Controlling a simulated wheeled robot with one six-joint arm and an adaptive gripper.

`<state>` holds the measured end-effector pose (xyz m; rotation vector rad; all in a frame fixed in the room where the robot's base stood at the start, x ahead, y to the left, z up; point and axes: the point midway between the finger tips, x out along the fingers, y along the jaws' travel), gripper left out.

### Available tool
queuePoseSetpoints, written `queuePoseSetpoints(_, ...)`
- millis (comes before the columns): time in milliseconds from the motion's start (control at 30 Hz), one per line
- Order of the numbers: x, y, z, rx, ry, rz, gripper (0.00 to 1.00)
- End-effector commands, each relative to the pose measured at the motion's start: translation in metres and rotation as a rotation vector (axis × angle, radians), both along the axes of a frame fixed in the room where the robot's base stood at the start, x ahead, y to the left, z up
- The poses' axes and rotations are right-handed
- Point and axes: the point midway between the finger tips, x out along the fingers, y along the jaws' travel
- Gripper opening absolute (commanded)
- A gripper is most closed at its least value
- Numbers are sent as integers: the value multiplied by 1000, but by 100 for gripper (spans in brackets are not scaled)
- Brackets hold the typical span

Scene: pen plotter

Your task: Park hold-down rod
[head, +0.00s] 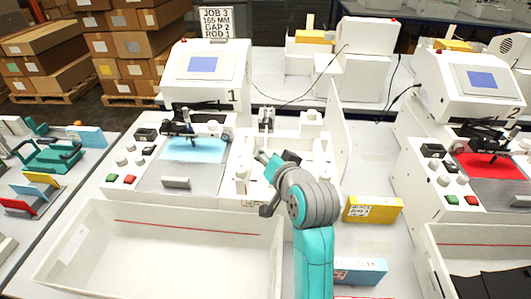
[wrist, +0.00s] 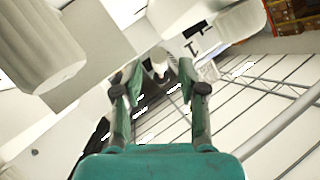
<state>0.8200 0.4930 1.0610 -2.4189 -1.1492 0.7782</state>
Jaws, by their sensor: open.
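My gripper (wrist: 158,82) is open in the wrist view, its two dark green fingers apart with nothing between them. In the head view, my gripper (head: 264,158) is over the white fixture (head: 318,160) to the right of plotter 1 (head: 205,62). A long grey bar (wrist: 285,128) runs diagonally at the lower right of the wrist view; I cannot tell if it is the hold-down rod. No rod can be clearly made out in the head view, where my arm covers part of the fixture. Plotter 1 has a light blue sheet (head: 200,152) on its bed.
A sign (head: 214,22) behind plotter 1 reads JOB 3, 165 MM, GAP 2, ROD 1. A white bin (head: 95,272) stands in front. Yellow (head: 372,210) and blue (head: 360,270) boxes lie right of my arm. Plotter 2 (head: 465,80) stands at the right, beyond a white partition (head: 334,125).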

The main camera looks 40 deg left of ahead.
Motion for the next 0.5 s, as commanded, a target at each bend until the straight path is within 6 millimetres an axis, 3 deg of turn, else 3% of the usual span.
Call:
queuePoseSetpoints(200, 10, 15, -6, -1, -1, 0, 41)
queuePoseSetpoints(500, 12, 17, -7, 0, -1, 0, 41)
